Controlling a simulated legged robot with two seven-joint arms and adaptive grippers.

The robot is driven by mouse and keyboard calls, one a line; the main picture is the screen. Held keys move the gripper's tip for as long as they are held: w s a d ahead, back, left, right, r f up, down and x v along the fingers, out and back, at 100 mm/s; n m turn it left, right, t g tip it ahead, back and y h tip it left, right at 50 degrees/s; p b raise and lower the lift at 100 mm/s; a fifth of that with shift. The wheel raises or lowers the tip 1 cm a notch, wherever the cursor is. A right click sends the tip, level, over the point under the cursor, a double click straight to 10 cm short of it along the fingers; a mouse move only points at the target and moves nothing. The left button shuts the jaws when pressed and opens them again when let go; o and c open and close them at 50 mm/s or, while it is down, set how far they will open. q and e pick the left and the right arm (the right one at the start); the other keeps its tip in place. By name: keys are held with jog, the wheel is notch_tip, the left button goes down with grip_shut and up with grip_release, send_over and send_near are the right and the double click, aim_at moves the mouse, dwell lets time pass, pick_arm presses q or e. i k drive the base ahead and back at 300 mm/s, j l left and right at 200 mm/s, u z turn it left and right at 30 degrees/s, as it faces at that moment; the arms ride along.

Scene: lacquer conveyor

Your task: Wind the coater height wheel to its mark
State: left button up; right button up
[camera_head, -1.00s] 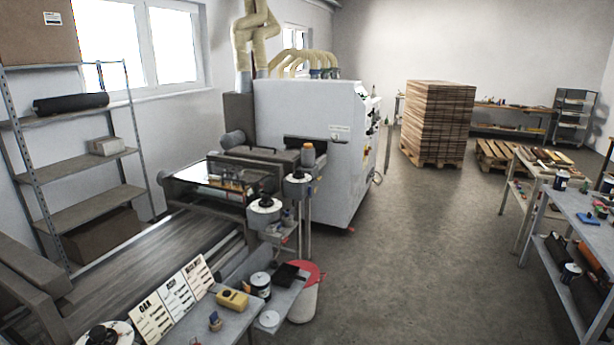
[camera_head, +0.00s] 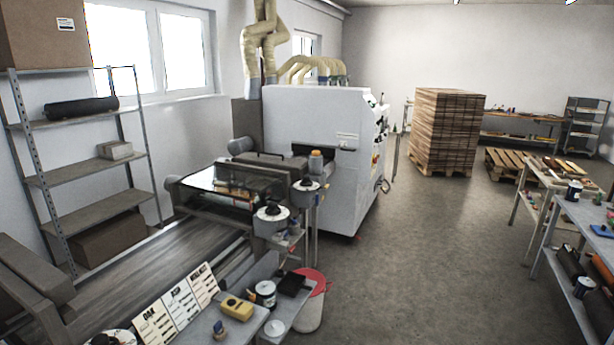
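Two round white dials with black centres stand at the near end of the coating machine. The nearer dial (camera_head: 272,213) is left of the farther dial (camera_head: 305,185). A third round white dial with a black top (camera_head: 112,338) is cut off by the bottom edge. I cannot tell which is the coater height wheel, and any mark is too small to read. The coater (camera_head: 232,183) has a dark clear cover and sits against a large white machine (camera_head: 312,125). Neither of my grippers is in view.
A grey side table (camera_head: 210,325) holds OAK, ASH and WALNUT cards (camera_head: 178,303), a yellow device (camera_head: 236,308) and cans. A red-lidded bin (camera_head: 311,312) stands beside it. The conveyor (camera_head: 150,275) runs at left. Open floor (camera_head: 420,270) lies between the machine and the right workbench (camera_head: 590,215).

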aim_at(306, 182)
jog(key=i+l, duration=0.15)
jog(key=i, duration=0.3)
jog(key=i+l, duration=0.2)
jog(key=i, duration=0.3)
jog(key=i+l+z, duration=0.1)
jog(key=i, duration=0.35)
jog(key=i+l, duration=0.2)
jog(key=i, duration=0.3)
